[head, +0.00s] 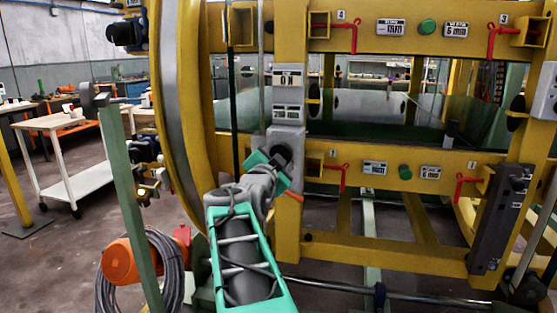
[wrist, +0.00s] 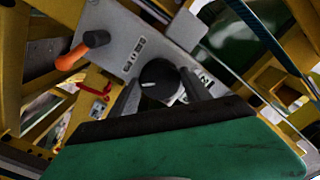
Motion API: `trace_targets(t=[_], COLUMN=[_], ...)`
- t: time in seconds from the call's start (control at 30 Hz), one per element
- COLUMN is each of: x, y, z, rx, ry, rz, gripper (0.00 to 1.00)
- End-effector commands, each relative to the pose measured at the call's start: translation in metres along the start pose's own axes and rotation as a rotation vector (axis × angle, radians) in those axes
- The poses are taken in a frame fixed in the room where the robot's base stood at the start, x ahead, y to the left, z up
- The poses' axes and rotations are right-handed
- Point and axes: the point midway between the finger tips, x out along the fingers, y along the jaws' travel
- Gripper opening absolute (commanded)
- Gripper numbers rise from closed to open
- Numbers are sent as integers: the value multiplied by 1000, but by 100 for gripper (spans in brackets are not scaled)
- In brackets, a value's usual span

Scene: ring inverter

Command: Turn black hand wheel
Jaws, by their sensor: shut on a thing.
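The black hand wheel (wrist: 160,76) is a round black knob with a white pointer line, on a light grey panel (wrist: 130,30). In the wrist view it sits between the two fingers of my gripper (wrist: 161,90), which is shut on it. In the head view my gripper (head: 279,158) reaches the lower part of the grey control box (head: 287,105) on the yellow frame. There my gripper and wrist largely hide the wheel.
An orange handle with a black end (wrist: 82,48) sticks out from the panel near my gripper. Yellow frame beams (head: 385,175) carry red levers (head: 335,176) and green knobs (head: 405,172). A large yellow ring (head: 185,100) stands left. A white cart (head: 70,150) is farther left.

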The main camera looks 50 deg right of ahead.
Motion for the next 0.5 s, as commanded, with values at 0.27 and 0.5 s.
trace_targets(t=[0.27, 0.5], x=[0, 0], y=[0, 0], z=[0, 0], rx=[-1, -2], ry=[0, 0], rz=[0, 0], gripper=[67, 78])
